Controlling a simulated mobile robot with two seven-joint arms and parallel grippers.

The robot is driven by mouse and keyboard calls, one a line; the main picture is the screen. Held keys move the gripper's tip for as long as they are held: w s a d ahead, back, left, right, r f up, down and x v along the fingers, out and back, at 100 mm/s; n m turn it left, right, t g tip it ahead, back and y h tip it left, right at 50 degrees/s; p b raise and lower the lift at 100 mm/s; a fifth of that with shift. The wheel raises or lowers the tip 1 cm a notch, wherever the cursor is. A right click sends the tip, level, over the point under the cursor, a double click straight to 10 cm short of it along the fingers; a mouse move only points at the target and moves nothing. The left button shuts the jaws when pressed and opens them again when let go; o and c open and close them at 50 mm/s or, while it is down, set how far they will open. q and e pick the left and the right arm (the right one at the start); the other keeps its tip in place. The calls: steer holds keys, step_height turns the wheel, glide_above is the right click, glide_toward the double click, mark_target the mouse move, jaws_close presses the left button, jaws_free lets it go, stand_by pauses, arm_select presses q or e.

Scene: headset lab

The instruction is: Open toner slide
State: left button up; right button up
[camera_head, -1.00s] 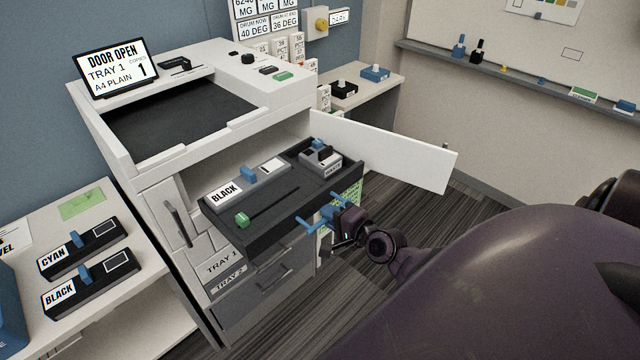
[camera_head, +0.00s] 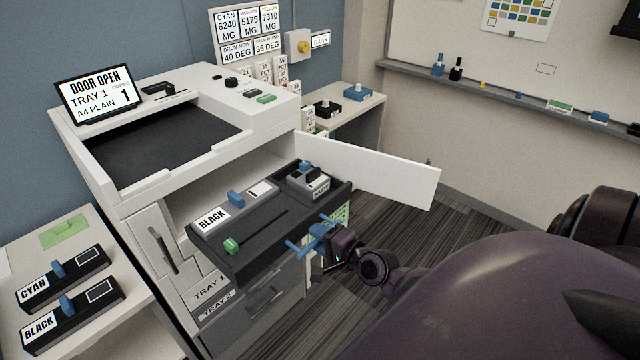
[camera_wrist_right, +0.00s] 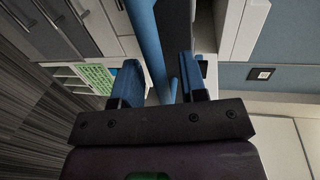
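The black toner slide (camera_head: 262,240) sticks out from the front of the white printer. It carries a cartridge labelled BLACK (camera_head: 212,219), a grey waste box (camera_head: 309,184) and a green knob (camera_head: 232,245). A blue bar handle (camera_head: 297,248) is at its front. My right gripper (camera_head: 318,236) is at this handle. In the right wrist view the blue bar (camera_wrist_right: 147,35) runs between the two fingers of my right gripper (camera_wrist_right: 157,78). The fingers stand apart, with gaps showing beside the bar. My left gripper is not in view.
The white printer door (camera_head: 370,172) stands open to the right, behind the slide. A side table at left holds CYAN (camera_head: 62,277) and BLACK (camera_head: 72,318) cartridges. The display (camera_head: 98,93) reads DOOR OPEN. Dark floor is clear right of the printer.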

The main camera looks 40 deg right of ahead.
steer(key=b+v, duration=0.1)
steer(key=v, duration=0.9)
steer(key=shift+s, duration=0.35)
steer(key=shift+r, duration=0.1)
steer(key=s+a+f+n+g+h, duration=0.1)
steer(key=s+a+f+n+g, duration=0.2)
steer(key=a+f+n, duration=0.9)
steer(key=n+g, duration=0.1)
steer(key=n, duration=0.5)
